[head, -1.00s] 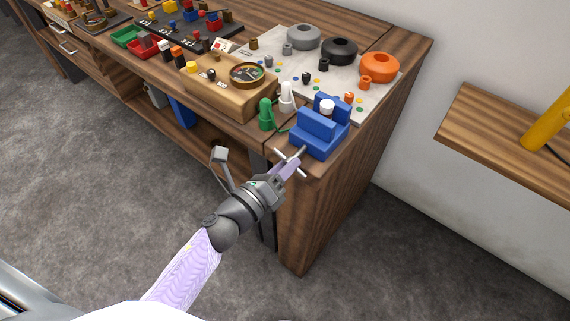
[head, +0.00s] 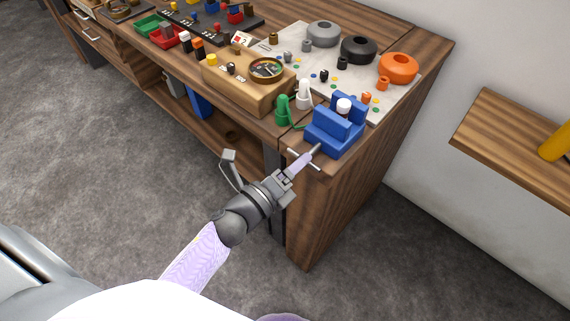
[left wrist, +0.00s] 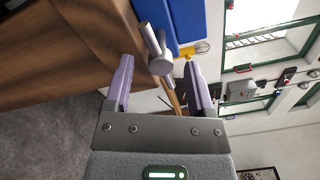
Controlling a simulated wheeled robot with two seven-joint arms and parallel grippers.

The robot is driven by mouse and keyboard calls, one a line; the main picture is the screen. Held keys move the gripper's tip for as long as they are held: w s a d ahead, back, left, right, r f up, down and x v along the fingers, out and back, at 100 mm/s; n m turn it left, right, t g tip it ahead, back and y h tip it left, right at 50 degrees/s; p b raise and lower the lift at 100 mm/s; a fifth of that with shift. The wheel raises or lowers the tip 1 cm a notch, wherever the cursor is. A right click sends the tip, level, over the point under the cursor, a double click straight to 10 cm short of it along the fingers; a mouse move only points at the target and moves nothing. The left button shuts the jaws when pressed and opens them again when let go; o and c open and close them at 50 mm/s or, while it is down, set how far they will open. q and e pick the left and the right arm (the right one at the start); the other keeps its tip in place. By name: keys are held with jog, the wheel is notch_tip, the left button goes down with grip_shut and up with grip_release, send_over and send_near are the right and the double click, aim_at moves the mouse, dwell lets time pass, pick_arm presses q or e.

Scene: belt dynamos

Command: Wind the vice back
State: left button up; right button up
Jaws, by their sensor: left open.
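The blue vice (head: 333,139) stands at the near right corner of the workbench, with a white-topped part (head: 344,106) between its jaws. Its screw points toward me and ends in a thin metal cross handle (head: 317,165). My left gripper (head: 302,163) is at this handle, in front of the vice. In the left wrist view the two lilac fingers (left wrist: 159,75) are apart, and the round hub of the handle (left wrist: 161,66) shows between their tips. Neither finger clearly touches it. The far side of the vice is hidden. My right gripper is not in view.
Left of the vice are a green post (head: 283,110), a white post (head: 304,95) and a wooden meter box (head: 247,82). Behind lies a pale board (head: 385,94) with grey, black and orange rings. The floor before the bench is clear.

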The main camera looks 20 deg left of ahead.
pick_arm(q)
jog(key=v, duration=0.9)
